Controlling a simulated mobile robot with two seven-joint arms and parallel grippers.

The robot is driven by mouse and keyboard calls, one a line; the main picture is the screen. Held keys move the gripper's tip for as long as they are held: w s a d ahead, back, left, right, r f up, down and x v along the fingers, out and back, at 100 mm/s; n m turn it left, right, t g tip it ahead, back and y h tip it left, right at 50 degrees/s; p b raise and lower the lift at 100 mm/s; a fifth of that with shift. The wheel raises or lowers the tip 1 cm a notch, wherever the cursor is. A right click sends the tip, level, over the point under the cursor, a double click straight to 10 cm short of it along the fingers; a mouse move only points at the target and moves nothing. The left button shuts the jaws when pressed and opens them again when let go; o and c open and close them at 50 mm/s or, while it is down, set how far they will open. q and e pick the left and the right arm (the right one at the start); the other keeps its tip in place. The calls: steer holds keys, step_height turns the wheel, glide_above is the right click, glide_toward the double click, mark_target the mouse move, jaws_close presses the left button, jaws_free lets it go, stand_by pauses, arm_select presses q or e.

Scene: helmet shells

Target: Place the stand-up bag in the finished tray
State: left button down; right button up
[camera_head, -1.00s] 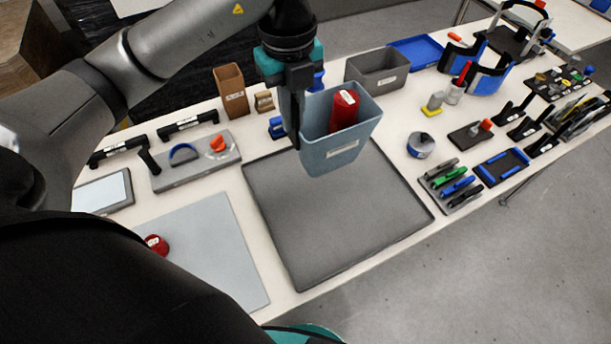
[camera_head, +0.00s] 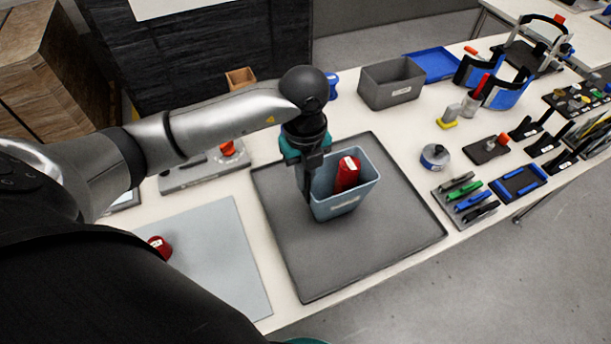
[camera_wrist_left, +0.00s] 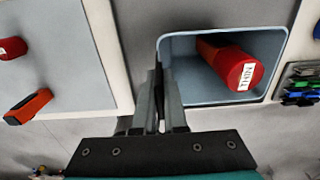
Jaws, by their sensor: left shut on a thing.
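A light blue-grey, open-topped, upright container (camera_head: 345,208) with a white label, the likely stand-up bag, is over the middle-rear of the large dark grey tray (camera_head: 375,245). Whether the container's base touches the tray is unclear. No marking shows that the tray is the finished one. My right gripper is not in view.
A light grey mat (camera_head: 215,255) with a red round item (camera_head: 159,246) lies left of the tray. A grey bin (camera_head: 391,84) and a blue tray (camera_head: 432,65) are behind. A round canister (camera_head: 435,157) and a pen rack (camera_head: 465,198) are to the right. The tray's front is bare.

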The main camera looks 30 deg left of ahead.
arm_select(q)
steer(key=shift+f, duration=0.15)
steer(key=c, duration=1)
jaws_free()
steer(key=shift+r, duration=0.2)
step_height(320, 180, up, 12)
steer(key=shift+r+p, duration=0.1)
steer(key=shift+p, duration=0.4)
